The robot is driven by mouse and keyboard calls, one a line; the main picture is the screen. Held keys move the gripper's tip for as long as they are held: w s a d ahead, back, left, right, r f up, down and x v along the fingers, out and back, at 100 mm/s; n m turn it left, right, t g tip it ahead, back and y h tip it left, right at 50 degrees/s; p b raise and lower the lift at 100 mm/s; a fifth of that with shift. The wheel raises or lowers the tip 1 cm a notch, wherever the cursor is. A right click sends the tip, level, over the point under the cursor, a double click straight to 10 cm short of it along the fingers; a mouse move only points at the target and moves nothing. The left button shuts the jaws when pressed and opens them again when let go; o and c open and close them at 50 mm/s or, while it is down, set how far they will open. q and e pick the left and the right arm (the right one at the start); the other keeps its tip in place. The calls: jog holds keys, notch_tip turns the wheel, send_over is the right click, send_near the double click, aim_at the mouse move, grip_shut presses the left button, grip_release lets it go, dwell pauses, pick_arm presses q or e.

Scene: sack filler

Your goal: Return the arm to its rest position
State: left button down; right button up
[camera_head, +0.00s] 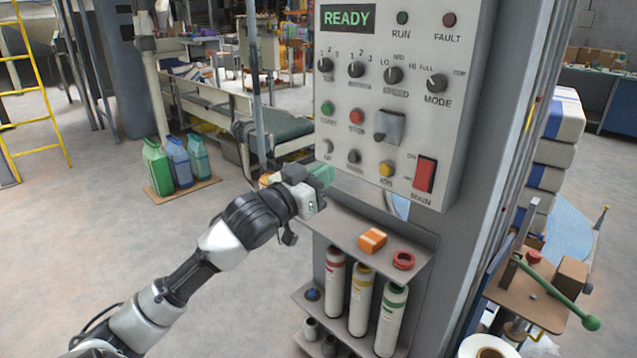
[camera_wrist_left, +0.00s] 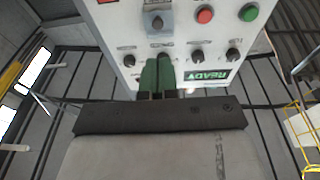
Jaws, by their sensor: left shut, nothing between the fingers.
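My left arm reaches in from the lower left in the head view. Its gripper (camera_head: 322,174), with green fingers, is shut and empty beside the lower left edge of the grey control panel (camera_head: 436,118). In the left wrist view the green fingertips (camera_wrist_left: 157,72) are together and point at the panel (camera_wrist_left: 125,30), which appears upside down. I cannot tell whether they touch it. The panel's display (camera_head: 348,18) reads READY. A red main switch (camera_head: 425,174) sits at its lower right. My right gripper is not in view.
Below the panel, a shelf (camera_head: 345,226) holds an orange box (camera_head: 372,240) and a red ring (camera_head: 403,260), with several cylinders underneath. Three bottles (camera_head: 178,162) stand on a board at left. A green-handled lever (camera_head: 560,295) sticks out at right. The left floor is open.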

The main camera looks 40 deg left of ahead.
pick_arm(q)
jog(key=shift+s+f, duration=0.15)
jog(key=shift+s, duration=0.4)
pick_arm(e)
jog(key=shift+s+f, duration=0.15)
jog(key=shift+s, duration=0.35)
